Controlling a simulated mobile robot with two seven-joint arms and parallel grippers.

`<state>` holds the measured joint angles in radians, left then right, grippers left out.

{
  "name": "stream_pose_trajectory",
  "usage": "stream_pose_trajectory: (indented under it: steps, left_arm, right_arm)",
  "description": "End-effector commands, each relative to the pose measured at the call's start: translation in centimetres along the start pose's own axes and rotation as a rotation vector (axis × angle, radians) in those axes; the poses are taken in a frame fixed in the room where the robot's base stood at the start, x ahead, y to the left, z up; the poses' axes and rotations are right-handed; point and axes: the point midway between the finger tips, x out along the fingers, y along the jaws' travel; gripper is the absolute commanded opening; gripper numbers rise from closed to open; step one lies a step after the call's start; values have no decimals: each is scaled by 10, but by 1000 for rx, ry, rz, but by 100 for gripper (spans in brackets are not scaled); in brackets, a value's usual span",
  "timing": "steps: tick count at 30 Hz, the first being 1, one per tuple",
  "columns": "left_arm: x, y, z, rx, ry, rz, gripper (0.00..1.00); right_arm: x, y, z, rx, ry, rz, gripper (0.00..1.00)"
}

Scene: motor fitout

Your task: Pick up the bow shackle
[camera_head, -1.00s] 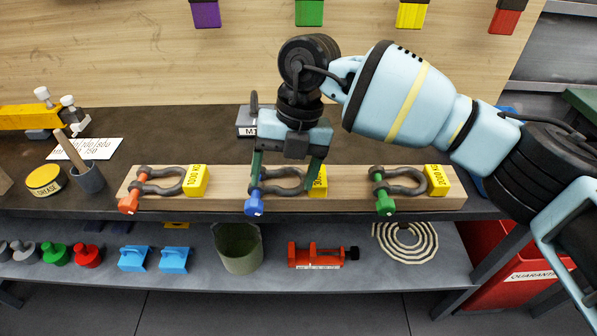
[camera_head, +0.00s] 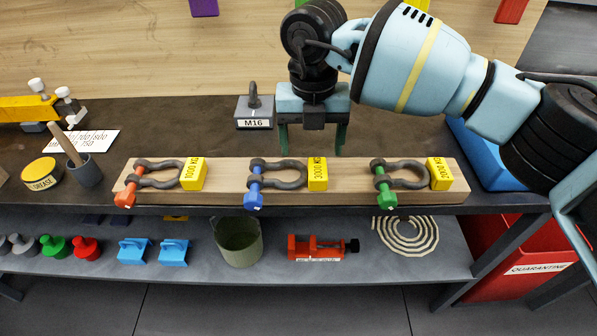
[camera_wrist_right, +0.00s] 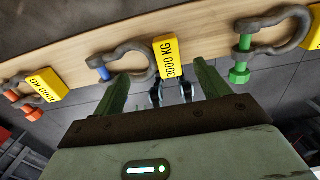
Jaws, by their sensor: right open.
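Three grey bow shackles lie on a wooden board: the left one (camera_head: 160,181) with an orange pin and a yellow tag, the middle one (camera_head: 290,182) with a blue pin and a 3000 KG tag (camera_head: 318,174), and the right one (camera_head: 405,184) with a green pin and a yellow tag. My right gripper (camera_head: 312,149) is open and empty, with its green fingers apart just behind and above the middle shackle in the head view. In the right wrist view the fingers (camera_wrist_right: 162,88) point towards the middle shackle (camera_wrist_right: 125,62) and its tag. My left gripper is out of view.
The wooden board (camera_head: 222,198) lies along the bench's front edge. An M16 block (camera_head: 254,111) stands behind it. A grease tin (camera_head: 42,174) and a cup (camera_head: 88,173) are at the left, and a blue bin (camera_head: 490,160) is at the right.

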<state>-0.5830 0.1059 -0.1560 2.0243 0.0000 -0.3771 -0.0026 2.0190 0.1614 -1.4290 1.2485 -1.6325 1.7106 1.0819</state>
Motion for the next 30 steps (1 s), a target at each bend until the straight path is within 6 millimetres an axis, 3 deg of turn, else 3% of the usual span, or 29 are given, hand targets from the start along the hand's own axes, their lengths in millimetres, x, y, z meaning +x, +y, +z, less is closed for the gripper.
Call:
stream_pose_trajectory:
  steps: [11, 19, 30]
  left_arm:
    - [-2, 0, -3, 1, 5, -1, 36]
    - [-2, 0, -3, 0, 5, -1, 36]
    - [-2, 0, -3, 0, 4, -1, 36]
  right_arm:
    - [46, -3, -6, 1, 3, 0, 75]
    - [50, -3, -6, 0, 1, 1, 74]
    - [49, -3, -6, 0, 1, 1, 25]
